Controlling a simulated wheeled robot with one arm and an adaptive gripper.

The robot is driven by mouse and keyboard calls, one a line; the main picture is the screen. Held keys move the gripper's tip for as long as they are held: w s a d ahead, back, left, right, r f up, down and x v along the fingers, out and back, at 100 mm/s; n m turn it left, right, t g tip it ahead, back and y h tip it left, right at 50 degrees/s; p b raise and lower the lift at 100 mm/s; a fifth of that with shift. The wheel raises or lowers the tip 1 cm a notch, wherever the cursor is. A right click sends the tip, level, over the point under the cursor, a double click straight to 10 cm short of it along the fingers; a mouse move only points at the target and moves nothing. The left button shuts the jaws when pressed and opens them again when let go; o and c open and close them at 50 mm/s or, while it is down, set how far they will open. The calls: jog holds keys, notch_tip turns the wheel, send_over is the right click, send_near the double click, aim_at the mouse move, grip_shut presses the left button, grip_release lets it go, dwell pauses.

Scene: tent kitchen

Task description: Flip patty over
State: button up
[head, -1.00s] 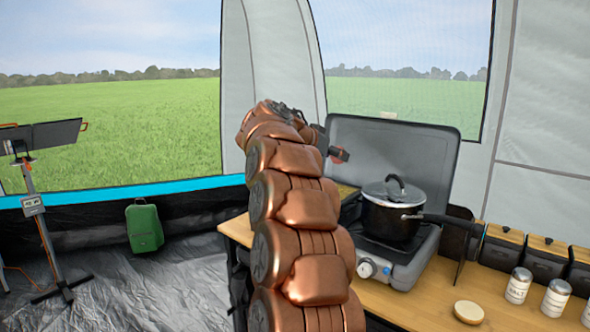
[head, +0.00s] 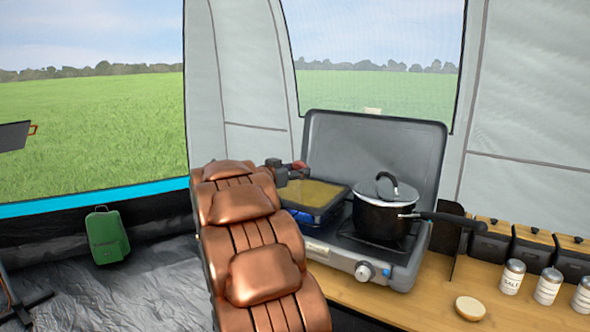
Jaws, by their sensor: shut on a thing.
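My gripper (head: 287,172) shows in the head view at the far end of my copper arm, above the back left edge of a dark square pan (head: 322,220). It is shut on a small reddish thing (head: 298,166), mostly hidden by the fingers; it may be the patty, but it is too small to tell. The pan has a yellowish inside surface (head: 312,192) and stands on the left side of the grey camp stove (head: 345,262). No patty can be made out on the visible part of the pan. My arm covers the area left of the pan.
A lidded black pot (head: 382,218) stands on the stove's right side, its handle pointing right. The stove's raised lid (head: 385,150) stands behind. Salt (head: 512,277) and other shakers, dark canisters (head: 489,245) and a round pale thing (head: 470,308) are on the wooden table (head: 430,305).

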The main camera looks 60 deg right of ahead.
aim_at(300, 195)
jog(key=shift+d+f+p, duration=0.35)
jog(key=shift+d+p, duration=0.2)
jog(key=shift+p, duration=0.05)
jog(key=shift+d+f+p, duration=0.35)
jog(key=shift+d+p, duration=0.2)
jog(key=shift+s+d+f, duration=0.1)
jog(key=shift+d+f, duration=0.05)
jog(key=shift+f, duration=0.25)
notch_tip(300, 195, down, 3)
jog(key=b, duration=0.6)
jog(key=shift+r+b, duration=0.15)
jog(key=shift+b, duration=0.2)
jog(key=o, duration=1.2)
jog(key=shift+a, duration=0.2)
